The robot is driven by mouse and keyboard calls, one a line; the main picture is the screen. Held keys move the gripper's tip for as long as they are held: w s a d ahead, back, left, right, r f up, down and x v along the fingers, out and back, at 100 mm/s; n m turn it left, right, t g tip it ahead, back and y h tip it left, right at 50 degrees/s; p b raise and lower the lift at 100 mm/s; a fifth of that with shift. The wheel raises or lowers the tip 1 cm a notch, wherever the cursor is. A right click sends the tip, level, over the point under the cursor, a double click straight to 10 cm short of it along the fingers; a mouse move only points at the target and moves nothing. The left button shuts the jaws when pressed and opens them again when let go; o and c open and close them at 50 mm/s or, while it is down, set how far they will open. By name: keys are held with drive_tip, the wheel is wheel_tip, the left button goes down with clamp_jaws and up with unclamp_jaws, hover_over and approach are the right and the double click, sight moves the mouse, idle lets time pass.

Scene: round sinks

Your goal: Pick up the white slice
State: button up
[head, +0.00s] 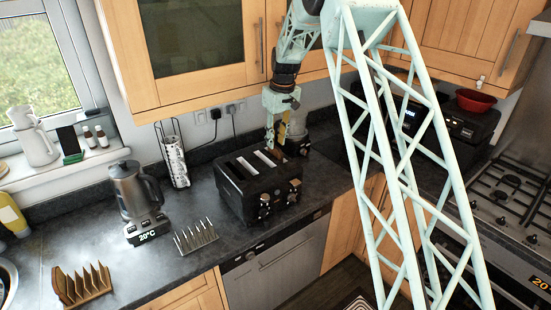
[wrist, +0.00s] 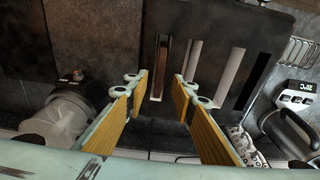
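The black toaster (head: 232,200) stands on the dark counter; its top also shows in the wrist view (wrist: 212,28). Two pale strips show in its slots, one nearer the middle (wrist: 192,62) and one farther right (wrist: 231,76). In the head view they are a middle strip (head: 264,158) and a left one (head: 247,165); I cannot tell which is the white slice. A brown slice (wrist: 161,52) is in the slot beside them. My gripper (head: 276,143) is open and empty above the toaster's far end. In the wrist view its yellow-padded fingers (wrist: 160,92) straddle the brown slice's slot line.
A kettle (head: 133,190) and a metal rack (head: 195,237) stand left of the toaster. A wooden rack (head: 83,286) is farther front left. A grey appliance (wrist: 62,115) stands close by the gripper. Wooden wall cabinets (head: 190,55) hang above the counter.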

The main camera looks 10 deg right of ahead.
sight(275, 146)
drive_tip(key=shift+w+a+f+p, duration=0.1)
drive_tip(key=shift+w+f+p, duration=0.1)
drive_tip(key=shift+f, duration=0.85)
drive_tip(key=shift+w+f+p, duration=0.15)
drive_tip(key=shift+f, duration=0.9)
clamp_jaws()
